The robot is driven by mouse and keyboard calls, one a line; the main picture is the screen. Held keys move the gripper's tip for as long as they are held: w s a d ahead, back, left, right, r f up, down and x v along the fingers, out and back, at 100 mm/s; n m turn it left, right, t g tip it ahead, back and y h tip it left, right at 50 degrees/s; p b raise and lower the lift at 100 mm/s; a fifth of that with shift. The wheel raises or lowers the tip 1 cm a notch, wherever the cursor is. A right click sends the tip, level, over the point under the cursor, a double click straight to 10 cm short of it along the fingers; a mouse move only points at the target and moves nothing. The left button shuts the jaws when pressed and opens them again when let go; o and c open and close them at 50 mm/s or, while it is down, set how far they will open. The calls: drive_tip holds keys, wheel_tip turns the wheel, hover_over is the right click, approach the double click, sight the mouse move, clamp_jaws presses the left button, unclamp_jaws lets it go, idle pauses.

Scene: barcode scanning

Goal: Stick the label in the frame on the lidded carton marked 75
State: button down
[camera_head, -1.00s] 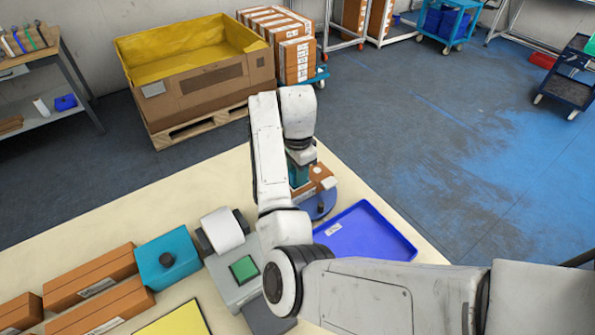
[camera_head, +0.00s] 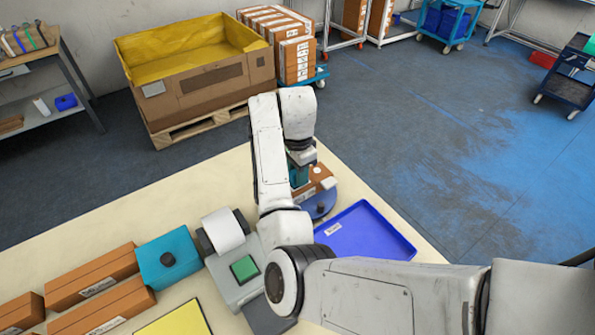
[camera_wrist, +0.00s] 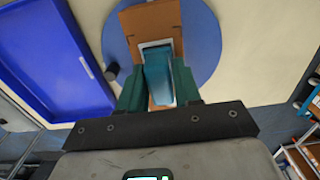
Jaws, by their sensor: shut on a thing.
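A brown carton (camera_head: 320,178) sits on a blue round plate (camera_head: 328,206) near the table's far edge. In the wrist view the carton (camera_wrist: 142,22) lies under my gripper, with a white-edged rectangle (camera_wrist: 146,44) on its top, the likely frame. My gripper (camera_wrist: 158,80) is shut on a teal block (camera_wrist: 157,68). The block stands over the rectangle and hides most of its inside; I cannot tell whether it touches the carton. The gripper also shows in the head view (camera_head: 301,174), partly hidden by my arm. No number 75 is readable, and no label can be made out.
A blue tray (camera_head: 375,228) lies right of the plate, close beside it. A dark knob (camera_wrist: 111,71) stands at the plate's edge.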

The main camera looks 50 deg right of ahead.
drive_tip(key=shift+s, duration=0.1)
wheel_tip(320, 180, up, 2)
drive_tip(key=shift+r+p, duration=0.25)
drive_tip(key=shift+p, duration=0.95)
drive_tip(key=shift+r, duration=2.25)
